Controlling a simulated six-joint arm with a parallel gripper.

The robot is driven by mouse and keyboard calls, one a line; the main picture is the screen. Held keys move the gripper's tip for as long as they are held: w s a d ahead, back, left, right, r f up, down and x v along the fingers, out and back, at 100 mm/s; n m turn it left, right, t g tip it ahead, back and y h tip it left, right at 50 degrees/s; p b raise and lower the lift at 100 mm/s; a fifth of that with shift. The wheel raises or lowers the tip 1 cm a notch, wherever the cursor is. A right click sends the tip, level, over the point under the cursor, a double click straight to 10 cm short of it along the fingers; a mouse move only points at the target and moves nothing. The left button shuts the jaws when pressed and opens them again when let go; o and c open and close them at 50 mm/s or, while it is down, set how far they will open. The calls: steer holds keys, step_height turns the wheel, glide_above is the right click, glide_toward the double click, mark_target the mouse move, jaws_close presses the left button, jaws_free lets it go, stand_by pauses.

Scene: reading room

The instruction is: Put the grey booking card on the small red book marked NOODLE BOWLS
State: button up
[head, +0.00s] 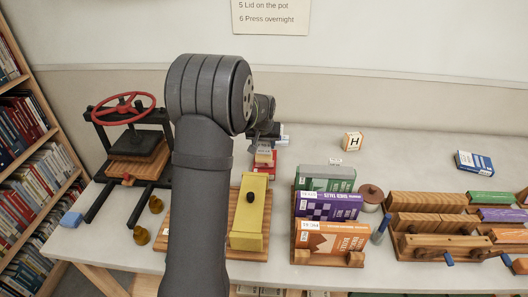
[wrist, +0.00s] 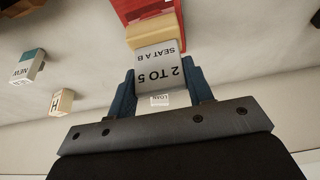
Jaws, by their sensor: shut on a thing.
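The grey booking card (wrist: 160,62), printed "2 TO 5" and "SEAT A B", is between the blue fingers of my gripper (wrist: 164,76) in the wrist view. My gripper (head: 266,141) is shut on it, and the card's far part sticks out beyond the fingertips. A small red book (head: 263,172) lies just below and in front of the gripper in the head view; part of it also shows at the top of the wrist view (wrist: 142,10). A tan piece (wrist: 156,30) shows between card and book. I cannot read the book's title or tell whether they touch.
A yellow piece on a wooden board (head: 248,212) stands nearer the front. Green, purple and orange books (head: 327,206) stand right of it in a wooden rack. A press with a red wheel (head: 124,108) is at left.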

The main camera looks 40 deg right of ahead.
mark_target(264, 149)
steer(key=shift+f, duration=1.75)
steer(key=shift+f, duration=0.1)
steer(key=o, duration=1.3)
steer(key=v, duration=1.2)
